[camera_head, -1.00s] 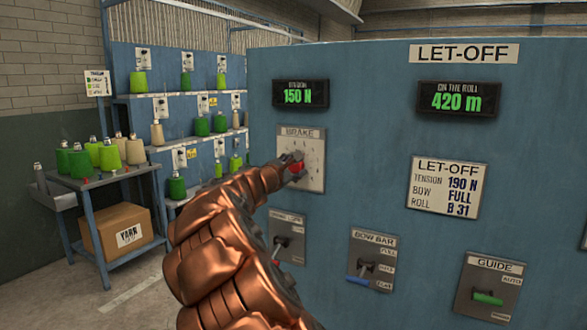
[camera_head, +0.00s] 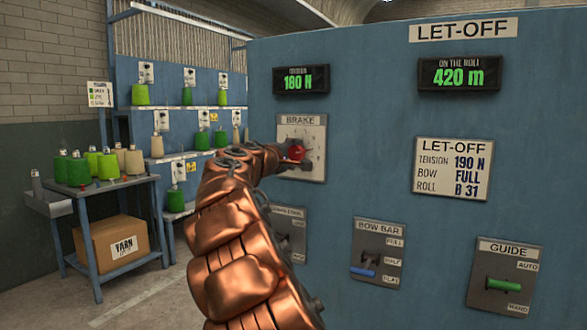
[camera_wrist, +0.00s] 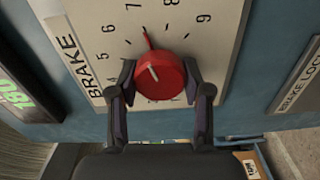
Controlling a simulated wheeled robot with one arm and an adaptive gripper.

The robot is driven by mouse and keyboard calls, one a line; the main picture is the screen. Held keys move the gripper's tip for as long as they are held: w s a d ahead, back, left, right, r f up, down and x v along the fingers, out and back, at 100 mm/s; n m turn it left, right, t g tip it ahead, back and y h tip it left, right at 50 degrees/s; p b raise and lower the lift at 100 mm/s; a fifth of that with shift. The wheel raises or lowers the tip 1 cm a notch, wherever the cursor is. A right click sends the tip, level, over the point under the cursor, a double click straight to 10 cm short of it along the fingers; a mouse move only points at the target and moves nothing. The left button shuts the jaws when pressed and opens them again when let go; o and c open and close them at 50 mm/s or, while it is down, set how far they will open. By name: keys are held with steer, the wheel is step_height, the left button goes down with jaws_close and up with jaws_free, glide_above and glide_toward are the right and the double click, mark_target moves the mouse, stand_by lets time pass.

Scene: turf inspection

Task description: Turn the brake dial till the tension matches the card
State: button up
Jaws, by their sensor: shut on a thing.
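The brake dial, a red knob (camera_wrist: 157,76), sits on a pale numbered plate (camera_wrist: 215,40) and also shows in the head view (camera_head: 297,152). My gripper (camera_wrist: 160,92) is shut on the knob, one finger on each side; in the head view the copper arm partly hides the plate. The tension display (camera_head: 301,80) reads 180 N. The let-off card (camera_head: 453,168) says tension 190 N, bow full, roll B 31.
The blue panel also carries a roll display (camera_head: 459,74) reading 420 m, a bow bar lever (camera_head: 377,252) and a guide lever (camera_head: 504,280). A cart (camera_head: 75,199) with yarn cones stands at the left, with a yarn box (camera_head: 115,244) on its lower shelf.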

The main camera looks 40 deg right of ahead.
steer(key=m+b, duration=0.2)
steer(key=shift+f+m+b, duration=0.15)
steer(key=shift+m+b, duration=0.15)
steer(key=shift+b, duration=0.1)
steer(key=shift+r+m+b, duration=0.2)
steer(key=shift+m+b, duration=0.3)
steer(key=shift+m, duration=0.1)
steer(key=o, duration=1.2)
steer(key=shift+c, duration=0.2)
steer(key=shift+a, duration=0.1)
steer(key=v, duration=1.1)
steer(key=shift+s+a, duration=0.15)
steer(key=shift+a, duration=0.25)
